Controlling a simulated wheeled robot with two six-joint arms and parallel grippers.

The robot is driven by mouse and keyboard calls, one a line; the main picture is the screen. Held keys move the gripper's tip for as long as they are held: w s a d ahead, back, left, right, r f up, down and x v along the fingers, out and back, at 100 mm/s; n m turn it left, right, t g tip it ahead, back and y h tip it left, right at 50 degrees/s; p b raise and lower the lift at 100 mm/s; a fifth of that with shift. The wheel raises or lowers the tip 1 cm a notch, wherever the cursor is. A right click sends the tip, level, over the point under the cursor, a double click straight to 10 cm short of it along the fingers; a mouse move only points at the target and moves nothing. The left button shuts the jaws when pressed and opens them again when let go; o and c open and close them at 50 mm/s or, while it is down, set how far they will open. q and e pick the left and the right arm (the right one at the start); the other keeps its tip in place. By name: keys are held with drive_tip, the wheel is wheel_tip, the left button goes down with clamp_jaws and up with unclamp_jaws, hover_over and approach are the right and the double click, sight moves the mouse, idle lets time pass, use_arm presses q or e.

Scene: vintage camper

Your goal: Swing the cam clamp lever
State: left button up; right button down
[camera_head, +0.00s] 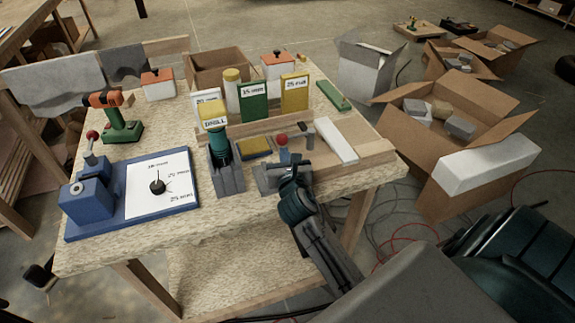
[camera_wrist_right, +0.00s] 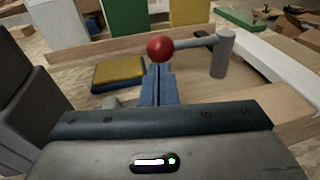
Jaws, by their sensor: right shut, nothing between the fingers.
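The cam clamp lever (camera_wrist_right: 195,43) is a grey bar with a red ball knob (camera_wrist_right: 160,48) at its left end and an upright grey post (camera_wrist_right: 222,55) at its right. My right gripper (camera_wrist_right: 157,70) is shut and empty. Its blue fingertips sit just below the knob in the wrist view and partly overlap it; I cannot tell whether they touch. The same gripper (camera_head: 285,158) reaches in from the lower right in the head view. My left gripper is out of view.
A blue fixture (camera_head: 85,200) with another red knob and a dial sits further left. A wooden rail (camera_wrist_right: 110,53) runs behind the lever, and a white bar (camera_head: 333,139) lies to its right.

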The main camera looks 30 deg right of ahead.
sight(278, 142)
drive_tip(key=shift+w+d+r, duration=0.1)
drive_tip(key=shift+w+d, duration=0.15)
drive_tip(key=shift+w, duration=0.25)
drive_tip(key=shift+w+r+p, duration=0.15)
drive_tip(key=shift+p, duration=0.25)
drive_tip(key=shift+w+a+r+p, duration=0.15)
drive_tip(key=shift+w+p, duration=0.6)
drive_tip(key=shift+p, duration=0.25)
drive_tip(key=shift+w+p, duration=0.3)
drive_tip(key=shift+w, duration=0.05)
drive_tip(key=shift+w+f, duration=0.25)
drive_tip(key=shift+w, duration=0.05)
